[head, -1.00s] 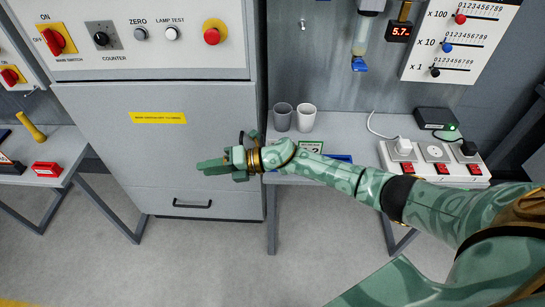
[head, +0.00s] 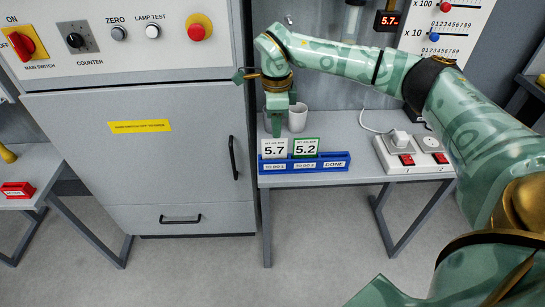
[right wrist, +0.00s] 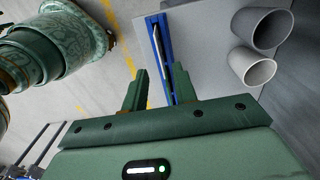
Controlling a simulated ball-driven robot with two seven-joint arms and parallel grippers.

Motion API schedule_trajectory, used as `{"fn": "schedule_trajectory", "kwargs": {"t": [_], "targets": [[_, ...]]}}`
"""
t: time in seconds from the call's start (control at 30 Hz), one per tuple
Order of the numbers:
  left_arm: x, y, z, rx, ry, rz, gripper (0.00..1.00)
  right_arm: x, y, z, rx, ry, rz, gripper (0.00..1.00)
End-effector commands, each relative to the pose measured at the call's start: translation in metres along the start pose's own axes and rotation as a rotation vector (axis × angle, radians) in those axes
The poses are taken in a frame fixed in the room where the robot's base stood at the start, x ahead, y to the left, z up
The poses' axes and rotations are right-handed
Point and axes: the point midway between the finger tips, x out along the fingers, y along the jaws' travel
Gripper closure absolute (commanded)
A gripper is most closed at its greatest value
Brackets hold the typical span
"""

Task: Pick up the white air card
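The white air card (head: 274,148) reads 5.7 and stands upright in the left slot of a blue holder (head: 317,170). A green-edged card (head: 305,148) reading 5.2 stands in the slot beside it. My right gripper (head: 277,128) points down just above the white card. In the right wrist view my right gripper (right wrist: 158,88) is open, its fingers apart on either side of the line of the blue holder (right wrist: 166,30). A thin card edge (right wrist: 158,45) shows there; I see no contact with the fingers. My left gripper is not in view.
A white cup (head: 298,119) stands behind the cards; a grey cup (right wrist: 262,27) is beside it. A power strip (head: 408,152) with plugs lies to the right on the table. A grey cabinet (head: 150,170) with handles stands close at the left.

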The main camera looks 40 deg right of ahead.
Motion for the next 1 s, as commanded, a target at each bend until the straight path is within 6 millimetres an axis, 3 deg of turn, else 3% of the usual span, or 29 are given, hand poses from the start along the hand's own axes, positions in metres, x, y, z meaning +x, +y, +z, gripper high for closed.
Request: {"fn": "schedule_trajectory", "kwargs": {"t": [0.03,0.1,0.37,0.6,0.87,1.0], "targets": [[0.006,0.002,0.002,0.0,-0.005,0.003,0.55,0.015,0.0,0.0,0.0,0.001,0.004,0.72],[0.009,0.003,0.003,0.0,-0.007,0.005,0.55,0.026,0.0,0.001,0.0,0.0,0.003,0.72],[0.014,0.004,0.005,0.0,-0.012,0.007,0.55,0.043,0.0,0.002,-0.001,-0.002,0.001,0.72],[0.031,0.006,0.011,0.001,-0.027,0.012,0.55,0.084,-0.001,0.003,0.0,0.0,0.005,0.72],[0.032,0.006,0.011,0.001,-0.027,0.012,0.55,0.087,-0.001,0.003,0.0,-0.003,-0.001,0.72],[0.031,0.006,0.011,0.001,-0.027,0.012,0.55,0.087,-0.001,0.003,0.0,-0.003,-0.001,1.0]]}}
